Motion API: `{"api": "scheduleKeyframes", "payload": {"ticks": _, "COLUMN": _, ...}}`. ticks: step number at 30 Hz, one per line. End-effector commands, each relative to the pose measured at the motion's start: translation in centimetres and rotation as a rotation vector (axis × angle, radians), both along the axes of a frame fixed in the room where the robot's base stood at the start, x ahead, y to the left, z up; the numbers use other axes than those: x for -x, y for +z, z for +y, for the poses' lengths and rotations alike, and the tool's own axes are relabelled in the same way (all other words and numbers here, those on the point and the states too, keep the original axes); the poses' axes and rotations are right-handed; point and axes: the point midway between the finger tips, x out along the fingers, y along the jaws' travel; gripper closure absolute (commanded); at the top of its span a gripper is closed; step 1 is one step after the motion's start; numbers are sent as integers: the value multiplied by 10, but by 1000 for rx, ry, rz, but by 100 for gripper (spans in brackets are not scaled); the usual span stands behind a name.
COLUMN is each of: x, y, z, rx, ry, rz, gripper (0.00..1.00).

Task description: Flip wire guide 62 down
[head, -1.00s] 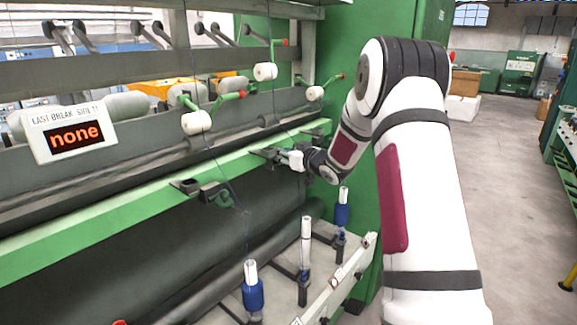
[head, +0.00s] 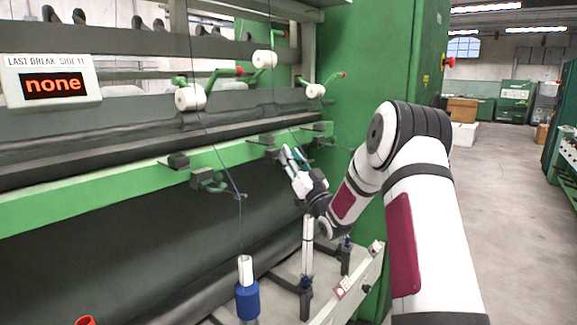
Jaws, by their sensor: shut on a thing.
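A green rail (head: 110,187) runs across the spinning frame and carries dark wire guides; no number is legible on them. My gripper (head: 290,154) is at the rail, in front of the middle position, tilted up and to the left. It is shut on a small wire guide part there, mostly hidden between the fingers. A dark block (head: 262,140) sits on the rail just left of the fingertips. At the left position, another dark block (head: 178,160) sits on the rail, with a wire guide (head: 210,180) sticking out below it.
A pale spindle (head: 307,250) stands below my gripper. White rollers (head: 190,98) on green arms hang above the rail. A display (head: 52,83) reads "none". The aisle floor (head: 510,210) at right is clear.

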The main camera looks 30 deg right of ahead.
Motion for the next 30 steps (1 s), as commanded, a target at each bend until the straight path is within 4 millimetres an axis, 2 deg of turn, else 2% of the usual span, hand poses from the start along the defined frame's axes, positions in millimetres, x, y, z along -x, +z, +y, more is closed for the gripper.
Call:
{"api": "scheduleKeyframes", "payload": {"ticks": 1, "x": -4, "y": -11, "z": 6, "rx": -11, "ry": 12, "rz": -15, "gripper": 100}}
{"api": "scheduleKeyframes", "payload": {"ticks": 4, "x": -3, "y": -13, "z": 6, "rx": -27, "ry": 12, "rz": -58, "gripper": 100}}
{"api": "scheduleKeyframes", "payload": {"ticks": 15, "x": -2, "y": -15, "z": 6, "rx": -59, "ry": 13, "rz": -147, "gripper": 100}}
{"api": "scheduleKeyframes", "payload": {"ticks": 29, "x": -3, "y": -15, "z": 7, "rx": -64, "ry": 14, "rz": -153, "gripper": 100}}
{"api": "scheduleKeyframes", "payload": {"ticks": 30, "x": -3, "y": -16, "z": 7, "rx": -64, "ry": 14, "rz": -153, "gripper": 70}}
